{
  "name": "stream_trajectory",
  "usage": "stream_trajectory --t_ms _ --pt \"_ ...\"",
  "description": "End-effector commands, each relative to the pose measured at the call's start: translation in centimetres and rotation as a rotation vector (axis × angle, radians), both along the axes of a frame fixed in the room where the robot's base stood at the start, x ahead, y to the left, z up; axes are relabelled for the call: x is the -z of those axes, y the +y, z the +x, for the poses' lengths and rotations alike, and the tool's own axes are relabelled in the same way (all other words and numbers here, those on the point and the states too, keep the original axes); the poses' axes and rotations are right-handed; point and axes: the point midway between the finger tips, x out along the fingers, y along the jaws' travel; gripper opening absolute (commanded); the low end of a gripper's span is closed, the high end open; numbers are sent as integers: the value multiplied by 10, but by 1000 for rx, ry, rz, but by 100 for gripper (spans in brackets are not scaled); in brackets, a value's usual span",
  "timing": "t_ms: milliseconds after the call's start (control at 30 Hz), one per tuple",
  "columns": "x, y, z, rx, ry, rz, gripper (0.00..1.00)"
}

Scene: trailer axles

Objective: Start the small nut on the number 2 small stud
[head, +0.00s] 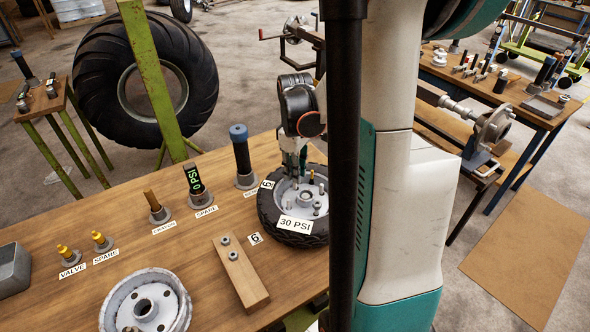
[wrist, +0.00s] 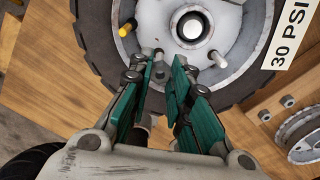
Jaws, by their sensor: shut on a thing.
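A small wheel with a black tyre (head: 268,214) and a pale grey hub (head: 304,196) lies flat on the wooden table. Several short studs (head: 317,208) stand up from the hub; no stud numbers are readable. My gripper (head: 295,170) is over the hub's far left side. In the wrist view, its teal fingers (wrist: 165,80) are closed on a small grey nut (wrist: 161,70), partly hidden between the tips. A stud tip (wrist: 158,53) shows right beside the nut. I cannot tell whether the nut is around the stud or only close to it.
A wooden block (head: 251,289) holding two nuts (head: 233,255) is left of the wheel. A bare grey rim (head: 147,302) lies at the front. A blue-capped black cylinder (head: 241,158) stands close behind the tyre. A "30 PSI" label (head: 295,225) is on the tyre.

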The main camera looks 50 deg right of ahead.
Motion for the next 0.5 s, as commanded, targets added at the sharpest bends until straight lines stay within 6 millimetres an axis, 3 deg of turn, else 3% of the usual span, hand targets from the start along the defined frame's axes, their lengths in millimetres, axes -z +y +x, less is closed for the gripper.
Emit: stream_trajectory --t_ms 500 --pt "10 0 0 0 0 0 2"
